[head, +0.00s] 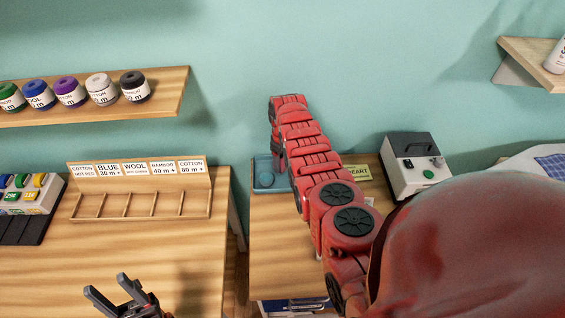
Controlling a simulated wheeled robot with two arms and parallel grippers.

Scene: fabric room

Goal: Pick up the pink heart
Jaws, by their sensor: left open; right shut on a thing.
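No pink heart shows in the head view. A small label (357,173) whose visible letters read "EART" lies on the right table, partly hidden behind my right arm. A blue tray (263,188) sits at the back left of that table, and my arm covers its right side. My red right arm reaches up from the lower right, and its far end bends down beside the tray. My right gripper's fingers and anything between them are hidden behind the arm. My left gripper (108,286) is open and empty over the front of the left table.
A wooden rack (138,206) with labelled, empty compartments stands on the left table (190,260). A gap separates it from the right table (275,240). A white and grey machine (412,165) stands behind my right arm. Wall shelves hold several spools (102,90) at left and a bottle (556,58) at right.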

